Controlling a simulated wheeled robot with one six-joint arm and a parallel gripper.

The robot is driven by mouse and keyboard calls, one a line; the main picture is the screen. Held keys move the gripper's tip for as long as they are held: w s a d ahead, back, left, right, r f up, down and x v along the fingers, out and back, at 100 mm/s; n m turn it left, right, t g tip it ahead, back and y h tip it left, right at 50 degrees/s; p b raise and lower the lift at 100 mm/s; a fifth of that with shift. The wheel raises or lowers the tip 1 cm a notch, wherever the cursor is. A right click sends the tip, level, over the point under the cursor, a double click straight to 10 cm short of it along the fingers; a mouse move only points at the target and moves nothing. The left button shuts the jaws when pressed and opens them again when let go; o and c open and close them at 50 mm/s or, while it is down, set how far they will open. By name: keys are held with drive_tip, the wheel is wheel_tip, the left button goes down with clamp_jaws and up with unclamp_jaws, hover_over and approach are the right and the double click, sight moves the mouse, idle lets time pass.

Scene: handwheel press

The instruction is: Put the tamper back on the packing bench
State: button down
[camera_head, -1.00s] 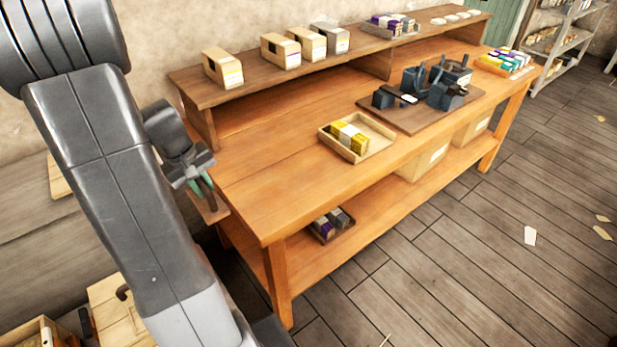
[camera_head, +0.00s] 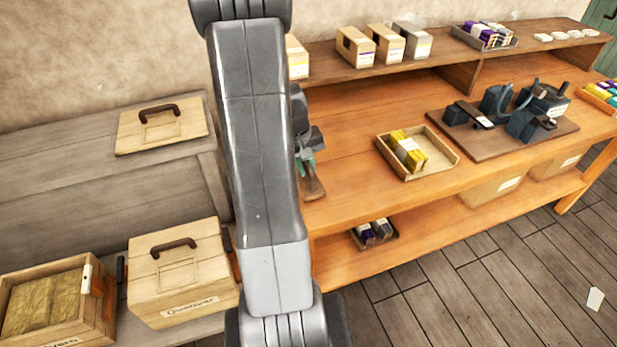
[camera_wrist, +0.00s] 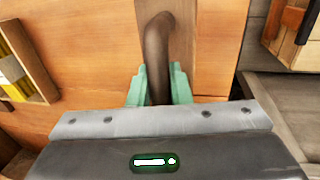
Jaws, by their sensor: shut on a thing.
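The tamper shows in the wrist view as a brown wooden board (camera_wrist: 184,55) with a dark curved handle (camera_wrist: 157,48). My gripper (camera_wrist: 158,88), with green finger pads, is shut around that handle. In the head view my gripper (camera_head: 306,166) is partly behind my arm, with the tamper's board (camera_head: 313,188) below it. The tamper is over the left end of the orange wooden bench (camera_head: 345,160). I cannot tell whether its board touches the bench top. My arm hides part of that end.
A tray (camera_head: 449,157) with yellow packets and a dark press-like device (camera_head: 529,116) on a board stand farther right. Cartons (camera_head: 386,42) line the raised shelf. Left is a grey bench (camera_head: 60,150) with a handled lid (camera_head: 160,135), a lidded box (camera_head: 180,285) and an open box (camera_head: 104,318).

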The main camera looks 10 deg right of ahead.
drive_tip(key=shift+f, duration=2.1)
drive_tip(key=shift+f, duration=0.15)
drive_tip(key=c, duration=1.3)
unclamp_jaws()
drive_tip(key=shift+c, duration=0.2)
drive_tip(key=shift+a+r, duration=0.1)
drive_tip(key=shift+r, duration=0.55)
wheel_tip(320, 180, up, 11)
drive_tip(key=a, duration=0.2)
drive_tip(key=shift+s, duration=0.25)
drive_tip(key=shift+f, duration=0.1)
